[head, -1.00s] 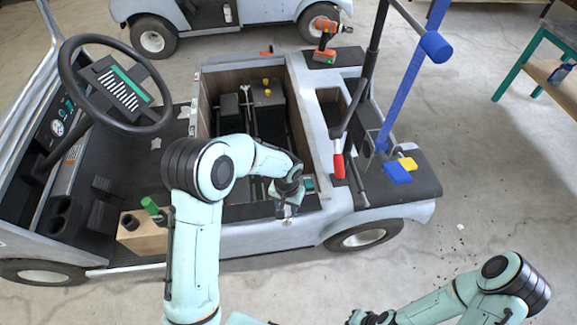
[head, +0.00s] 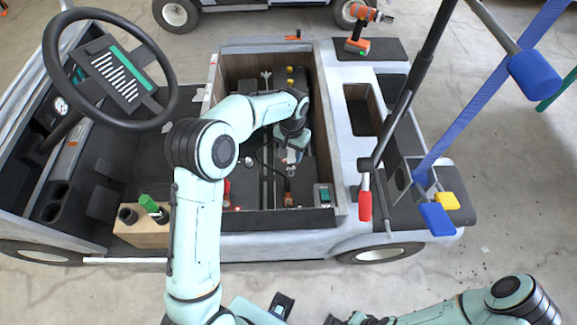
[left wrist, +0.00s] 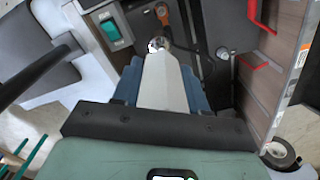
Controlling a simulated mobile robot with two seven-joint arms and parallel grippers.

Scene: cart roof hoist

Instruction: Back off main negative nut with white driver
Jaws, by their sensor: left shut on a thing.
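My left gripper (head: 292,150) is inside the cart's open compartment, pointing down. It is shut on the white driver (left wrist: 166,82), whose pale body shows between blue fingers in the left wrist view. The driver's silver tip (left wrist: 156,44) is beside a black cable with an orange-brown end (left wrist: 163,12); I cannot tell whether it touches anything. That cable end also shows in the head view (head: 288,199). I cannot pick out the main negative nut for certain. My right gripper (head: 345,320) is at the bottom edge, partly cut off, its jaws unclear.
A green-handled tool (head: 149,204) stands in a wooden block (head: 140,233) at the cart's side. A green switch (head: 324,194) is at the compartment's near right corner. A red-handled lever (head: 365,204) and blue strap (head: 490,95) stand right. An orange drill (head: 362,30) sits behind.

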